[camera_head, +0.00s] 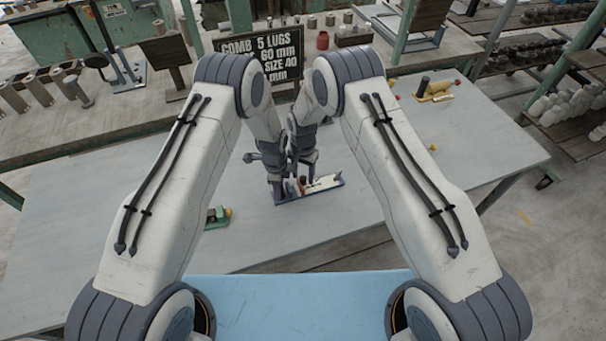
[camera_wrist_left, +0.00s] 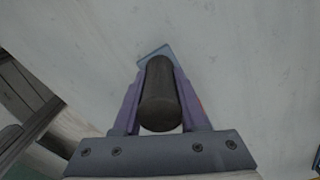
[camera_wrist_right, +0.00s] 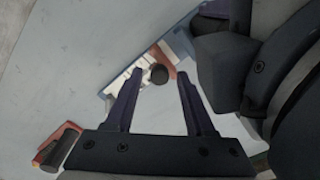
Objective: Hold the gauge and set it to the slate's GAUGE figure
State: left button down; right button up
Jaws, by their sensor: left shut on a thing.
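The gauge (camera_head: 328,185) lies on the grey table, a slim blue-grey bar with a white strip and red parts. My left gripper (camera_head: 277,190) is at its left end. In the left wrist view it is shut on a dark upright cylinder (camera_wrist_left: 160,95), with the blue-grey base (camera_wrist_left: 155,52) showing beyond. My right gripper (camera_head: 308,178) is over the middle of the gauge. In the right wrist view its fingers (camera_wrist_right: 160,74) are apart, with a dark round knob (camera_wrist_right: 159,74) between the tips. The slate (camera_head: 262,48) reads "COMB 5 LUGS", "60 mm", "SIZE 40" and "mm"; my arms hide the GAUGE word.
A yellow tool with a dark handle (camera_head: 435,89) and a small yellow piece (camera_head: 433,147) lie to the right. A red jar (camera_head: 322,41) stands behind. Much of the table is bare.

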grip_shut()
dwell(1.2)
